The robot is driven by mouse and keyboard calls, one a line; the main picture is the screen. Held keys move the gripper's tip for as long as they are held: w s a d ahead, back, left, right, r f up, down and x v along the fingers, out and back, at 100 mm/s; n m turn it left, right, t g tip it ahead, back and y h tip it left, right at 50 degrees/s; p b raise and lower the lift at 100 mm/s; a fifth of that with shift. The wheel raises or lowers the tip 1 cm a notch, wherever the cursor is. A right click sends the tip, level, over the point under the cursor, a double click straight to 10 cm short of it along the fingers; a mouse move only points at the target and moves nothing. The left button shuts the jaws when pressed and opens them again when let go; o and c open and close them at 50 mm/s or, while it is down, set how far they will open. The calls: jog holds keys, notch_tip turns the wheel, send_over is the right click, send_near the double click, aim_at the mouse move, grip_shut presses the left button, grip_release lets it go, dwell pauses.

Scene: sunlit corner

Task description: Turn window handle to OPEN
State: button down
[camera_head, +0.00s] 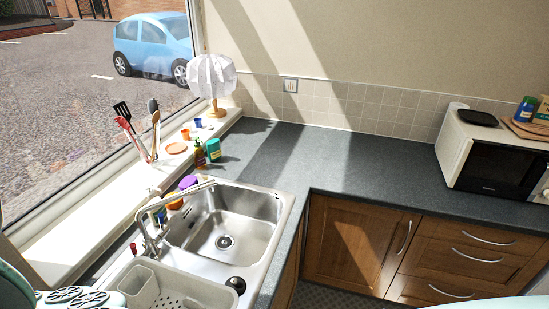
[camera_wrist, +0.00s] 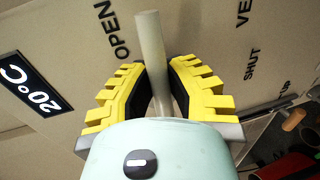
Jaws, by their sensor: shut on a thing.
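The window handle (camera_wrist: 152,42) is a pale cream bar in the wrist view, running from between my fingers up towards the top edge. My gripper (camera_wrist: 160,78) has yellow, notched fingers with dark pads and is shut on the handle. The black word OPEN (camera_wrist: 123,36) is just left of the bar's upper end. The word SHUT (camera_wrist: 252,64) and a cut-off label beginning VE (camera_wrist: 243,15) are to the right. The handle's lower part is hidden behind my gripper. In the head view the window (camera_head: 85,90) is at the left; handle and gripper do not show there.
A dark 20°C panel (camera_wrist: 33,84) is left of my gripper. In the head view, a sink (camera_head: 225,220) with a tap (camera_head: 150,235) lies below the sill. Utensils (camera_head: 140,130) and a white lamp (camera_head: 212,78) stand along it. The dark worktop (camera_head: 370,165) is mostly clear.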

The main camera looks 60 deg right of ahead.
jog(key=shift+r+n, duration=0.25)
jog(key=shift+n, duration=0.05)
dwell(0.4)
jog(key=c, duration=0.9)
grip_release()
notch_tip(320, 180, up, 10)
